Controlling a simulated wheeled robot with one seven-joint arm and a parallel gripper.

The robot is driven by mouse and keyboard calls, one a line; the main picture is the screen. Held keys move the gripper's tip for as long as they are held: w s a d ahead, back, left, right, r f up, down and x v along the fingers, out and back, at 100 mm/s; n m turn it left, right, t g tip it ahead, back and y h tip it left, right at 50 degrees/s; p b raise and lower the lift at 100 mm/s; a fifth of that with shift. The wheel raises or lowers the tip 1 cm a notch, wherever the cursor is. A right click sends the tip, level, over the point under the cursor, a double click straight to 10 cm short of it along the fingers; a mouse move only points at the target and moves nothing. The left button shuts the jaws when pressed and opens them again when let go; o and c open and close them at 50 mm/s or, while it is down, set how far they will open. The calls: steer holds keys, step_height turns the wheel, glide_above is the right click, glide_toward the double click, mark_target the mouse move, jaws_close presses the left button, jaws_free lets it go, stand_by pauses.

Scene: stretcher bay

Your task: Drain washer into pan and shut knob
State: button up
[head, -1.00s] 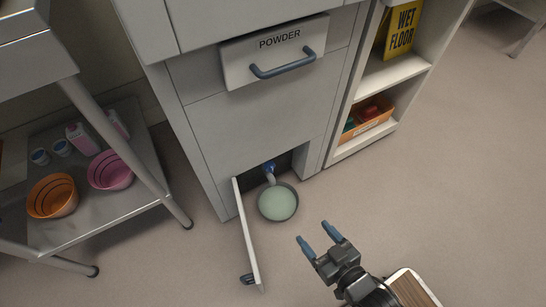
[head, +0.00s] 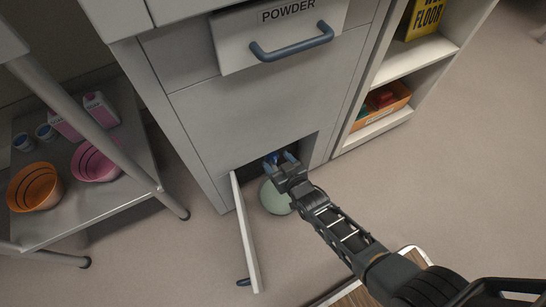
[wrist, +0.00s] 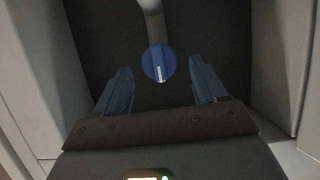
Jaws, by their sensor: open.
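The washer (head: 240,110) is a grey cabinet with a low recess whose small door (head: 245,232) stands open to the left. Inside the recess is the blue round knob (wrist: 158,63) with a white mark pointing downward in the wrist view. A grey pipe (wrist: 152,12) meets the knob. My gripper (head: 281,158) is open at the recess, its blue fingers on either side of the knob and apart from it in the wrist view. The pan (head: 275,200) sits on the floor below, holding pale green liquid, partly hidden by my gripper.
A POWDER drawer (head: 280,35) with a blue handle juts out above. A metal rack (head: 105,205) with an orange bowl (head: 35,187), a pink bowl (head: 95,163) and bottles stands left. A shelf unit (head: 385,125) with an orange bin stands right. Floor to the right is clear.

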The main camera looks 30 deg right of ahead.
mark_target(276, 161)
steer(key=shift+b+x, duration=0.6)
steer(key=shift+x, duration=1.2)
steer(key=c, duration=1)
